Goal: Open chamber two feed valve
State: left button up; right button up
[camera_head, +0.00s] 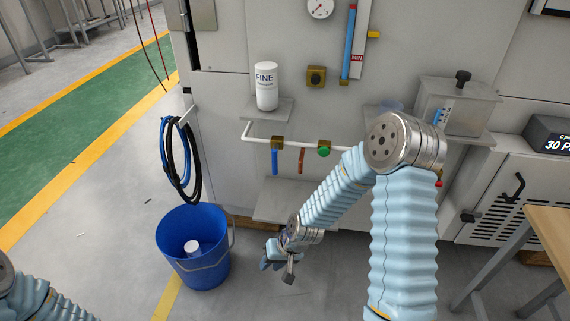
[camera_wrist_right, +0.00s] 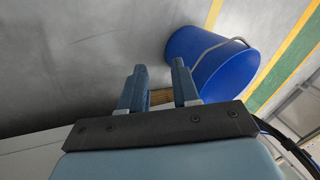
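A white pipe (camera_head: 257,137) runs along the front of the grey chamber. On it are a brass valve with a blue lever (camera_head: 275,161) hanging down, an orange-brown lever (camera_head: 302,161) hanging down, and a round green knob (camera_head: 324,151). I cannot tell which belongs to chamber two. My right gripper (camera_head: 277,266) is low, below the pipe and right of the blue bucket, touching none of the valves. In the right wrist view its fingers (camera_wrist_right: 158,80) stand apart with nothing between them. My left gripper is outside the picture; only part of that arm shows at bottom left.
A white bottle marked FINE (camera_head: 266,88) stands on a small shelf. Hoses (camera_head: 172,160) hang at the chamber's left edge. A lower metal shelf (camera_head: 283,205) juts out below the valves. A wooden table (camera_head: 550,228) is at right.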

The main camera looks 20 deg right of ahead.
aim_at(276, 158)
jog(key=shift+m+t, duration=0.3)
jog(key=shift+t, duration=0.6)
jog(key=w+d+r, duration=0.2)
jog(key=r, duration=0.2)
jog(key=w+d+r, duration=0.2)
jog(key=r, duration=0.2)
jog(key=w+d+r, duration=0.3)
jog(key=r, duration=0.1)
jog(key=shift+r, duration=0.4)
jog(key=c, duration=0.5)
jog(key=w+d+r+t, duration=0.1)
jog(key=d+r, duration=0.3)
jog(key=r, duration=0.6)
jog(key=shift+w+d+r, duration=0.2)
jog(key=shift+w+r, duration=0.05)
notch_tip(276, 158, up, 7)
jog(key=d, duration=0.2)
jog(key=shift+s+r+t, duration=0.2)
jog(key=shift+s+t, duration=0.1)
jog(key=shift+s, duration=0.1)
jog(key=shift+d, duration=0.1)
jog(key=x, duration=1)
jog(key=shift+d, duration=0.15)
jog(key=shift+w+f, duration=0.1)
jog(key=shift+f, duration=0.05)
